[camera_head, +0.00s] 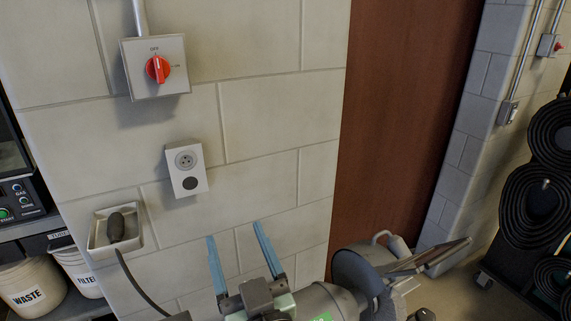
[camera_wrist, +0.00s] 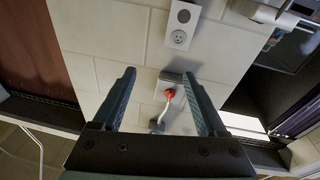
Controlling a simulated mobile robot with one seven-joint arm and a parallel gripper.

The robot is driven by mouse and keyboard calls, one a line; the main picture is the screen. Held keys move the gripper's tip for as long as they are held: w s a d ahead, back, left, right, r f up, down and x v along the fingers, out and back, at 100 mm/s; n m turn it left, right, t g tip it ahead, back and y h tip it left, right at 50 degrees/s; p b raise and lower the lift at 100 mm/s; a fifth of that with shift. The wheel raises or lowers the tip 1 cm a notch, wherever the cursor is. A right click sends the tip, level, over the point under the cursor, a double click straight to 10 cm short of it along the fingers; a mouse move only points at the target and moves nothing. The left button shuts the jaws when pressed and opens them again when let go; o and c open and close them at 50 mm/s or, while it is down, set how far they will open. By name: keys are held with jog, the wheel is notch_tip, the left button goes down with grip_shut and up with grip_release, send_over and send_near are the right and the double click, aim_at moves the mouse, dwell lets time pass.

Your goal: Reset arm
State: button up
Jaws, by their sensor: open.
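My gripper (camera_head: 238,258) is at the lower middle of the head view, its two blue fingers pointing up and apart. It is open, with nothing between the fingers. In the wrist view my gripper (camera_wrist: 168,98) also shows empty, with the wall beyond the fingertips. A grey switch box with a red rotary knob (camera_head: 158,69) is on the block wall above my gripper. The red knob (camera_wrist: 170,94) appears between the fingers in the wrist view, apart from them.
A white socket box (camera_head: 186,168) is below the switch. A small wall tray (camera_head: 149,231) holds a dark oval object (camera_head: 116,227) with a cable below. WASTE bucket (camera_head: 29,290) stands at lower left. A brown panel (camera_head: 405,110) and coiled black hoses (camera_head: 540,200) are at right.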

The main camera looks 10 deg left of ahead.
jog(key=s+d+r+m+t+h, duration=0.1)
jog(key=d+r+t+h, duration=0.15)
jog(key=r, duration=0.75)
jog(key=d+r+m+t+h, duration=0.1)
jog(key=d+r+t, duration=0.2)
jog(key=r, duration=0.7)
jog(key=s+d+r+m+t+h, duration=0.2)
jog(key=s+d+r+h, duration=0.1)
jog(key=r, duration=0.4)
jog(key=s+d+r+m+t+h, duration=0.2)
jog(key=s+d+r+h, duration=0.1)
jog(key=s+r, duration=0.3)
jog(key=shift+r+m+t, duration=0.3)
jog(key=shift+r+t, duration=0.05)
jog(key=shift+r, duration=0.25)
jog(key=shift+a, duration=0.1)
